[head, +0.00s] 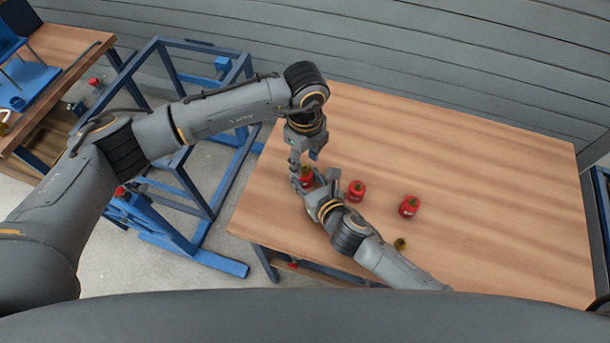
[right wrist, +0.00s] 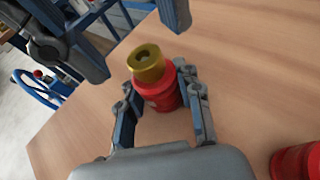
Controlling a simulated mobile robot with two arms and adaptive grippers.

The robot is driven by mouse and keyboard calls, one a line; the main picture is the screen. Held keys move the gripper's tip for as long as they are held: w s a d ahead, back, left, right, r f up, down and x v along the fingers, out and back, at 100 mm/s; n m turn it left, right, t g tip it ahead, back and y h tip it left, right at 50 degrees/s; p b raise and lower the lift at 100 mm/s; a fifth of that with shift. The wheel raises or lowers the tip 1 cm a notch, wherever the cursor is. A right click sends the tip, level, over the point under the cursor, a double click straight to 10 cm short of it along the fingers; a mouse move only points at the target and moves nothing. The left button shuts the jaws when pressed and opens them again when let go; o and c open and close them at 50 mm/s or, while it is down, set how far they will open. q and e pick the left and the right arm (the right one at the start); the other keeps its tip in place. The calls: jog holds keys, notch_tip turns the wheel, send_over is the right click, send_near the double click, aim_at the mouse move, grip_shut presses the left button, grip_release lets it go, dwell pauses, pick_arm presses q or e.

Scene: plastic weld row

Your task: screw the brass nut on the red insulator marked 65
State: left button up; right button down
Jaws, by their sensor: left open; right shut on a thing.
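A red insulator (head: 306,179) stands near the table's left edge with a brass nut (right wrist: 147,62) on its top. My right gripper (head: 316,184) is shut around this insulator, which also shows in the right wrist view (right wrist: 160,95) between my fingers. I cannot read its mark, nor tell how far the nut is threaded. My left gripper (head: 304,160) is open just above the nut, fingers pointing down; its fingers also show at the top of the right wrist view.
Two more red insulators (head: 356,191) (head: 409,206) stand to the right on the wooden table (head: 480,170). A small brass piece (head: 400,244) lies near the front. The table's right side is clear. A blue frame (head: 195,190) stands left of the table.

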pick_arm(q)
jog(key=shift+f, duration=1.05)
